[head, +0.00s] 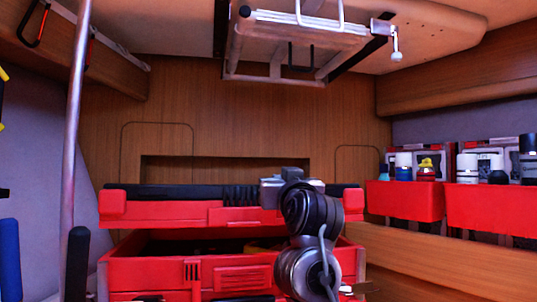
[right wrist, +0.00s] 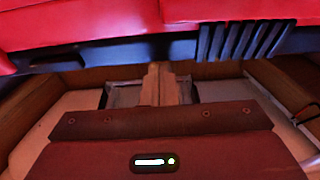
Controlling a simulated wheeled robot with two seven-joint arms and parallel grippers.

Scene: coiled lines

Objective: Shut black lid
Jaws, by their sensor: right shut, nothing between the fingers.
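A red toolbox (head: 150,272) stands low in the middle of the head view. Its lid, black on top (head: 165,191) with a red front edge (head: 170,213), is raised above the box, with a dark gap between. My right arm comes up in front of the toolbox's right half, and my right gripper (head: 291,180) is at the lid's front edge, right of centre. In the right wrist view my gripper's fingers (right wrist: 160,85) are together and empty, and the lid's red and black edge (right wrist: 150,45) crosses the top. Whether they touch is unclear. My left gripper is out of view.
Red bins (head: 404,199) with bottles and caps stand on a wooden ledge at the right. A metal pole (head: 74,130) rises at the left. A folded metal frame (head: 295,45) hangs overhead. A wooden panel (head: 250,110) is behind the toolbox.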

